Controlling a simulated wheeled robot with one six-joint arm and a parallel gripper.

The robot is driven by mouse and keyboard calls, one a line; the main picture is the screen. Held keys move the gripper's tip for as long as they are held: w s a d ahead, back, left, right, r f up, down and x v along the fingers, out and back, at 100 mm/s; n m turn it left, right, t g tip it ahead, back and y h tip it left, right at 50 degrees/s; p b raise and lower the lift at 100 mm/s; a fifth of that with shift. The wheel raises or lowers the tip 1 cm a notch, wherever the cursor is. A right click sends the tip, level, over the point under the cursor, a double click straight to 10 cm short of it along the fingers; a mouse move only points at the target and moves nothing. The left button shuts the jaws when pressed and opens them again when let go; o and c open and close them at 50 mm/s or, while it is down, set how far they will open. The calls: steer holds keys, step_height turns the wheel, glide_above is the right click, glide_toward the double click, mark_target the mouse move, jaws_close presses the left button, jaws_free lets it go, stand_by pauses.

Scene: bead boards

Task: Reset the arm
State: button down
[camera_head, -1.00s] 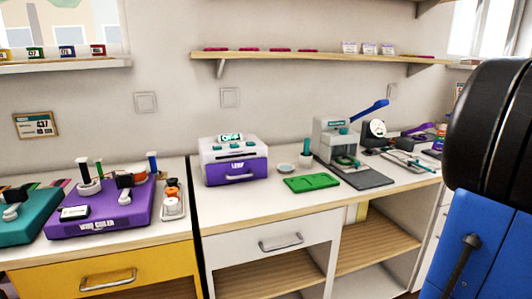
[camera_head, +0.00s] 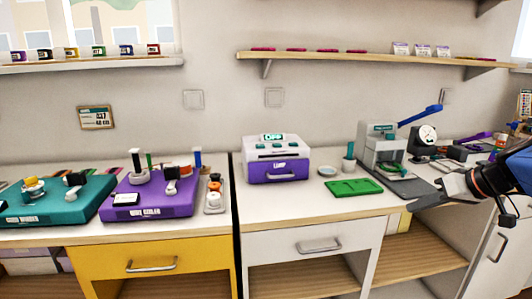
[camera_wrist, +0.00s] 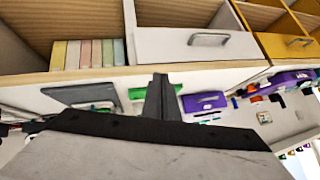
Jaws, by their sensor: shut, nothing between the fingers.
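My gripper (camera_head: 418,206) is at the right of the head view, its dark fingers pointing left in front of the counter's front edge, beside the dark base plate of the press. In the wrist view its fingers (camera_wrist: 160,98) stand together in the middle, shut with nothing between them. The wrist picture is tilted over, with the cabinets above and the counter below. My arm enters from the right edge of the head view; most of it is out of view.
The press (camera_head: 380,150) with a blue lever, a green tray (camera_head: 354,187) and a purple-white machine (camera_head: 277,170) stand on the right counter. Purple (camera_head: 150,205) and teal (camera_head: 60,205) boards lie left. Open shelves (camera_head: 310,280) and a white drawer (camera_head: 312,240) are below.

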steer(key=s+a+f+g+h, duration=0.3)
steer(key=s+a+f+h, duration=0.1)
steer(key=s+a+f, duration=0.8)
steer(key=s+a, duration=0.3)
steer(key=s, duration=0.1)
steer(key=shift+m, duration=0.3)
